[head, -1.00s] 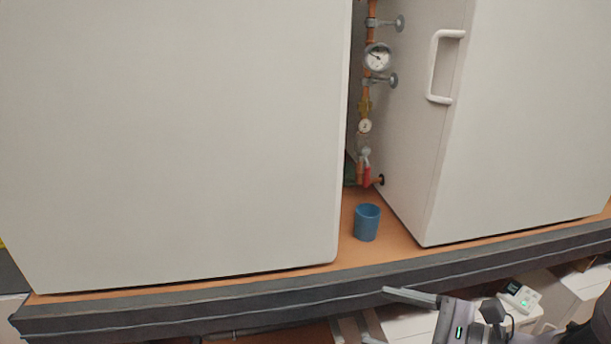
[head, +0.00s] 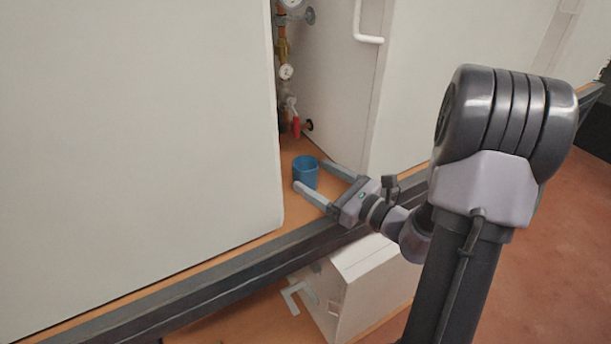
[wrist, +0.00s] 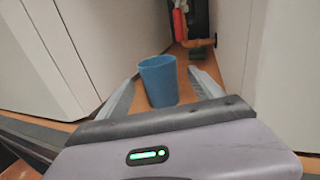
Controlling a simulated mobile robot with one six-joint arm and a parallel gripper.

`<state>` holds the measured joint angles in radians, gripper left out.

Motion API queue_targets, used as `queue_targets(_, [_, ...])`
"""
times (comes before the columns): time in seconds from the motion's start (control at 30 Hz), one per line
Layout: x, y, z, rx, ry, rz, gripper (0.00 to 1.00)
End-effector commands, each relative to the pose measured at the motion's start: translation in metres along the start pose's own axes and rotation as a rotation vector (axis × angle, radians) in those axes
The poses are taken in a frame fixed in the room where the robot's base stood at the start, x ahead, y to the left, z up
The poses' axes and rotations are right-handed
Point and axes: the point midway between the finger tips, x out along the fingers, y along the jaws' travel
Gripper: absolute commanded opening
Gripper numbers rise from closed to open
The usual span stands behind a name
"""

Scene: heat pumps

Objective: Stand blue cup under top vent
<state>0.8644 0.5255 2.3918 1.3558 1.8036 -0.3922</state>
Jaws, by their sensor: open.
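The blue cup (head: 306,171) stands upright on the orange-brown shelf between two white cabinets in the head view. It also shows in the wrist view (wrist: 158,80), between and just ahead of my fingers. My gripper (head: 316,179) is open, with one finger on each side of the cup's near side. I cannot tell whether either finger touches it. In the wrist view my gripper (wrist: 166,88) points at the cup and the gap behind it. I see no top vent in these frames.
White cabinets (head: 130,120) (head: 420,80) flank the narrow gap. Behind the cup are pipes with a gauge (head: 286,72) and a red valve handle (head: 296,127). A dark rail (head: 250,262) edges the shelf. A white box (head: 365,280) stands below it.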

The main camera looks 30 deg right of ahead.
Motion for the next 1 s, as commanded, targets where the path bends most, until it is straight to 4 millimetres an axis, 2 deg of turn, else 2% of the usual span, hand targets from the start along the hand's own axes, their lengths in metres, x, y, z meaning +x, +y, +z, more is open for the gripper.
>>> queue_targets(0.07, [0.006,0.000,0.000,0.000,0.000,0.001,0.76])
queue_targets(0.33, [0.057,0.001,0.000,0.001,0.000,0.003,0.76])
queue_targets(0.6, [0.062,0.000,0.000,0.000,0.001,-0.001,0.74])
queue_targets(0.9, [0.062,0.000,0.000,0.000,0.001,0.000,0.15])
queue_targets(0.97, [0.062,0.000,0.000,0.000,0.001,0.000,0.05])
queue_targets(1.0, [0.062,0.000,0.000,0.000,0.001,0.000,0.05])
